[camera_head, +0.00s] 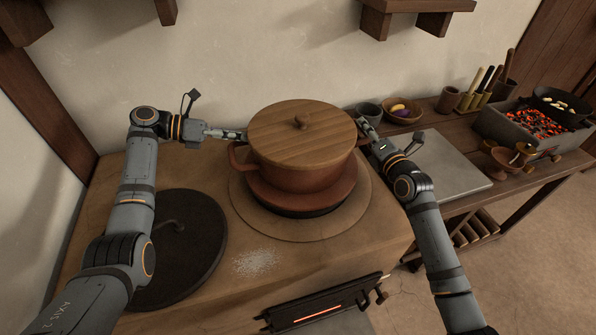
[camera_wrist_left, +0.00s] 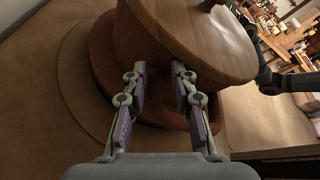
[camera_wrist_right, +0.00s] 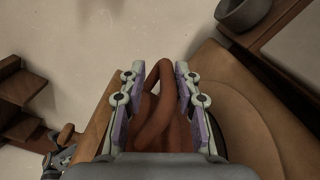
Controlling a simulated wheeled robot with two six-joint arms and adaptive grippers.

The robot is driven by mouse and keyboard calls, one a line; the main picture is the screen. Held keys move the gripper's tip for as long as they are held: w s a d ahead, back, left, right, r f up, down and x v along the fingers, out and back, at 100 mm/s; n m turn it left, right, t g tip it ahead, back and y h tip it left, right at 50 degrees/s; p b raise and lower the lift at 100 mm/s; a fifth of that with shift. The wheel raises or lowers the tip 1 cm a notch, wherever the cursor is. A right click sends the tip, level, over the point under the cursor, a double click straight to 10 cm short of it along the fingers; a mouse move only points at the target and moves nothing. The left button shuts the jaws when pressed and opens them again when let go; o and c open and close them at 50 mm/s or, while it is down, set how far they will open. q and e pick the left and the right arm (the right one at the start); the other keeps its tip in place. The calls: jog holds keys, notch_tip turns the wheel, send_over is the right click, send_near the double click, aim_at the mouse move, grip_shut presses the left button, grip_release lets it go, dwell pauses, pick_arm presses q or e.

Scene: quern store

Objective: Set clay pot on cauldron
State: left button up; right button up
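The reddish clay pot (camera_head: 290,178) has a wooden lid (camera_head: 300,133) with a round knob. It stands upright over a wider reddish rim (camera_head: 335,197) and a dark ring at the stove opening; I cannot tell whether it rests there. The cauldron is not clearly distinguishable beneath it. My left gripper (camera_head: 240,135) is by the pot's left handle (camera_head: 238,155); in the left wrist view its fingers (camera_wrist_left: 160,70) are apart, with pot wall beyond them. My right gripper (camera_head: 362,125) is at the pot's far right; its open fingers (camera_wrist_right: 155,70) flank the looped right handle (camera_wrist_right: 158,105).
A black round lid (camera_head: 195,235) lies on the stovetop (camera_head: 320,255) at left, near spilled white powder (camera_head: 256,262). A grey slab (camera_head: 445,170), bowl (camera_head: 402,110), utensils and a coal brazier (camera_head: 535,128) occupy the right bench. Shelves hang above.

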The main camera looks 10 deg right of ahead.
pick_arm(q)
jog(key=shift+o, duration=0.7)
jog(key=shift+r, duration=0.2)
pick_arm(e)
jog(key=shift+o, duration=0.7)
jog(key=shift+r, duration=0.4)
pick_arm(q)
jog(key=o, duration=0.8)
jog(key=shift+a, duration=0.1)
jog(key=v, duration=1.2)
pick_arm(e)
jog(key=o, duration=0.8)
jog(key=shift+s, duration=0.1)
jog(key=shift+o, duration=0.6)
